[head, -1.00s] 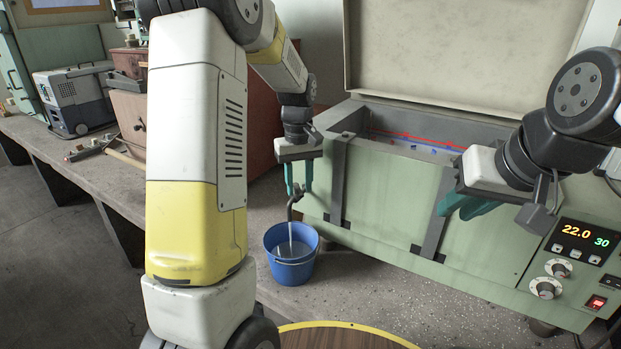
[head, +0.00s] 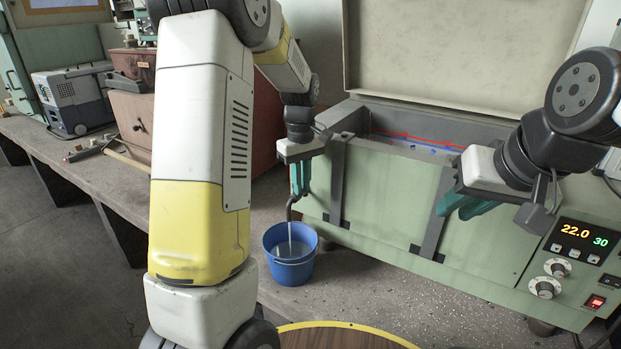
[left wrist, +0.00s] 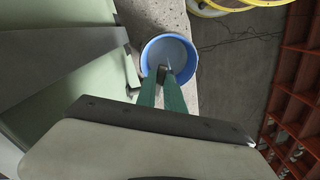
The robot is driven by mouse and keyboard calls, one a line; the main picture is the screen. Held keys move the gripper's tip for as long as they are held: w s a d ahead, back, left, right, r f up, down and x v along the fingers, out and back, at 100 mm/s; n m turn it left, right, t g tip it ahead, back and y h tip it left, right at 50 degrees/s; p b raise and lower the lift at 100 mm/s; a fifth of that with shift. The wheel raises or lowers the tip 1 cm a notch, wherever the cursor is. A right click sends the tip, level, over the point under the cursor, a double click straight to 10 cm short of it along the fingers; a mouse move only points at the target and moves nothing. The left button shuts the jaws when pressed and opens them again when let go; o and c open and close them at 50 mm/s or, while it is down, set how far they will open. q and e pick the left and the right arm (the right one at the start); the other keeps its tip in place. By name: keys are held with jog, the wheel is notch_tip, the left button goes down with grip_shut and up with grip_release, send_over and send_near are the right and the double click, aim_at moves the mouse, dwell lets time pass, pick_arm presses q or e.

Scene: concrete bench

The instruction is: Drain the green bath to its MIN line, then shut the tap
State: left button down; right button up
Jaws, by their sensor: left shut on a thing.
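The green bath (head: 385,195) stands at the right with its lid raised. Inside it a red line (head: 415,138) runs above a blue line (head: 425,148); I cannot clearly make out the water level. The tap (head: 290,207) is at the bath's left end, its handle hidden by my gripper. A thin stream runs from it into the blue bucket (head: 276,240), also in the left wrist view (left wrist: 152,52). My left gripper (head: 300,190) is shut on the tap handle. My right gripper (head: 465,210) hangs before the bath's front; its finger gap is unclear.
A control panel (head: 578,255) on the bath's right reads 22.0 and 30. Dark straps (head: 337,185) run down the bath front. A yellow-rimmed round top (head: 345,335) is at the bottom. A grey cooler-like box (head: 75,95) stands on the left bench.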

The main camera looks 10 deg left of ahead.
pick_arm(q)
jog(key=shift+w+d+n, duration=0.2)
jog(key=shift+w+n, duration=0.05)
jog(key=shift+n, duration=0.7)
jog(key=shift+w+d+n, duration=0.15)
jog(key=shift+w+n, duration=0.1)
jog(key=shift+n, duration=0.7)
jog(key=c, duration=1.4)
grip_release()
jog(key=shift+c, duration=0.2)
notch_tip(320, 180, up, 8)
jog(key=shift+f, duration=0.1)
